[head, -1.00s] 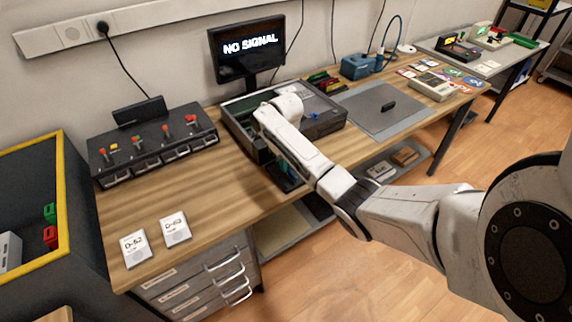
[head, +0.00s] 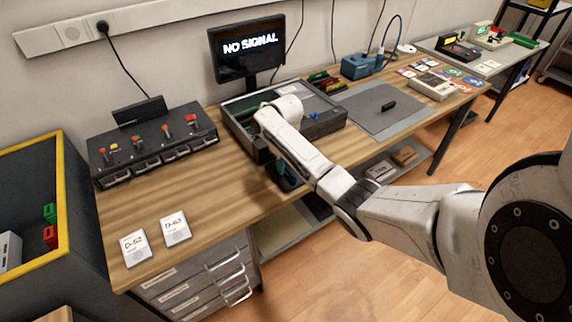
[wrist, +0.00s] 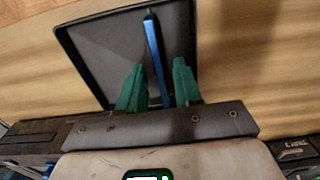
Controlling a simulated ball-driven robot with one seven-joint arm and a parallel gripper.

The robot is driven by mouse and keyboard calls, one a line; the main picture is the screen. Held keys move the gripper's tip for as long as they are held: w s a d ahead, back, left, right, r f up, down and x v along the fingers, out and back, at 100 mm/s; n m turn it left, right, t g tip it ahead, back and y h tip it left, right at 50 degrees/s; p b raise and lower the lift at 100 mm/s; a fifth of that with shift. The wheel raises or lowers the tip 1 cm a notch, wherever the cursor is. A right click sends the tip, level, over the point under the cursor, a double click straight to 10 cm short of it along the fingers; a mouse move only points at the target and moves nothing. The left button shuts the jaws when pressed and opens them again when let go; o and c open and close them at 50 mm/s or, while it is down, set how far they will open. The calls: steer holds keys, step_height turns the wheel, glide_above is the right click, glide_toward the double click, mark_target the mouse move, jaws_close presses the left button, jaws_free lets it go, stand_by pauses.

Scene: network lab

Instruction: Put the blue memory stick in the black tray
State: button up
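The black tray (wrist: 98,62) fills the upper middle of the wrist view; in the head view it shows as a dark patch (head: 288,186) at the table's front edge, mostly hidden by my arm. The blue memory stick (wrist: 154,50) is long and thin, with a dark far end close to the tray's far rim. It appears over or in the tray; I cannot tell whether it rests on the floor. My gripper (wrist: 156,68) has green fingers, one on each side of the stick, with visible gaps. Its fingertips also show in the head view (head: 283,169).
An open grey case (head: 325,122) stands just behind my gripper. A black box with red-topped switches (head: 150,148) is to the left. Two white label cards (head: 135,247) lie at the front left. The wooden tabletop between is clear. A grey mat (head: 375,118) lies to the right.

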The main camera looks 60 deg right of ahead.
mark_target(286, 167)
step_height(286, 167, up, 12)
steer(key=a+f+n, duration=0.1)
steer(key=a+f, duration=0.2)
steer(key=a, duration=0.4)
steer(key=a+f+n+t+y, duration=0.1)
steer(key=a+f, duration=0.2)
steer(key=a, duration=0.5)
steer(key=a+f+n, duration=0.1)
steer(key=a+f, duration=0.2)
steer(key=a, duration=0.4)
steer(key=s+a+f+n, duration=0.1)
steer(key=s+a+f, duration=0.2)
steer(key=s+a, duration=0.55)
steer(key=s+a+r+n+h, duration=0.1)
steer(key=s+a, duration=0.1)
steer(key=s, duration=0.8)
steer(key=shift+s+n+p, duration=0.25)
steer(key=shift+n+p, duration=0.15)
steer(key=shift+p, duration=0.05)
